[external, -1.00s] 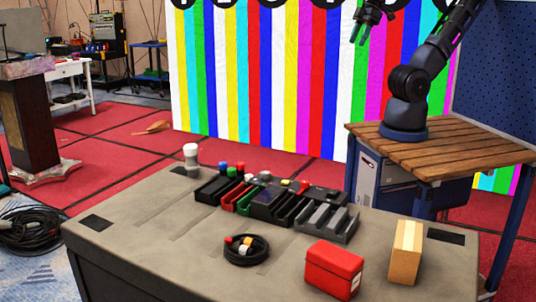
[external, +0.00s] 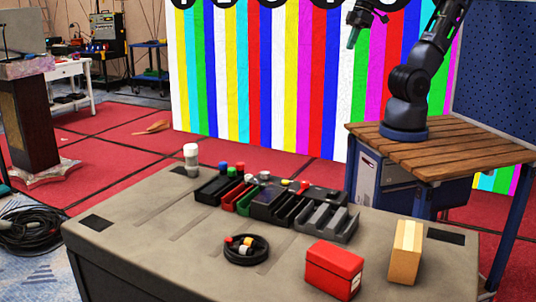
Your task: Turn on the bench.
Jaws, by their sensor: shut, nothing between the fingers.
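A long grey bench (external: 150,235) fills the foreground. On it sits a row of dark trays (external: 262,205) with red, green and black sections and small red, blue and yellow pieces at their back. I cannot tell whether any of these pieces is a switch. My gripper (external: 351,44) hangs high above and behind the bench, at the top edge of the view, well apart from everything on it. Its fingers point down and are shut and empty. Part of my arm is cut off by the top edge.
A slatted wooden table (external: 440,156) carries my arm. A striped video wall (external: 265,90) stands behind.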

